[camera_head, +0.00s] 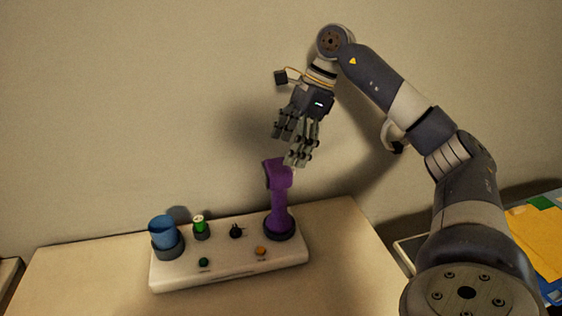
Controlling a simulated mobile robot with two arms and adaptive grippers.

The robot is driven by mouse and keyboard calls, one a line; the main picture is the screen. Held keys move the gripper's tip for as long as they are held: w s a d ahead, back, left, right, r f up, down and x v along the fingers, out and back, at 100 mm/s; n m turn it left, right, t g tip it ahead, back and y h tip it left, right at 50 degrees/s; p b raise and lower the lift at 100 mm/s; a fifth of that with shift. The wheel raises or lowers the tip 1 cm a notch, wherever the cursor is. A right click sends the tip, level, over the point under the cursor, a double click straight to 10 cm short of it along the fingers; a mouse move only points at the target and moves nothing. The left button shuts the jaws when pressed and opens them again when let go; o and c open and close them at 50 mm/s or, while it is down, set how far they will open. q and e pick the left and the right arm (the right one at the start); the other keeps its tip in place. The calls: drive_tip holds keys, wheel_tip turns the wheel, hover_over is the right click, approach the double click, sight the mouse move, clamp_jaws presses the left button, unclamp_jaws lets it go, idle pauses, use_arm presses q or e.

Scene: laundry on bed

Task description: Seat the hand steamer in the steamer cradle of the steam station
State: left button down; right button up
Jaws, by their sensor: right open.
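The purple hand steamer (280,207) stands upright in a dark round cradle (279,231) at the right end of the white steam station (228,268). Its head is at the top. The base of its handle sits within the dark ring, whose inside is hidden. My right gripper (288,150) is open just above the steamer's head, with its fingers pointing down. The fingertips overlap the top of the head in the picture, and I cannot tell whether they touch it. My left gripper is not in view.
The station also carries a blue cup (163,232), a green-topped piece (199,226), a black knob (236,231), a green button (203,262) and an orange button (260,250). The tabletop (340,255) is clear around it. A wall stands behind. Folded coloured cloth (537,240) lies at right.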

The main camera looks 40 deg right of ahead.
drive_tip(key=v, duration=0.6)
drive_tip(key=shift+r, duration=0.2)
idle(0.4)
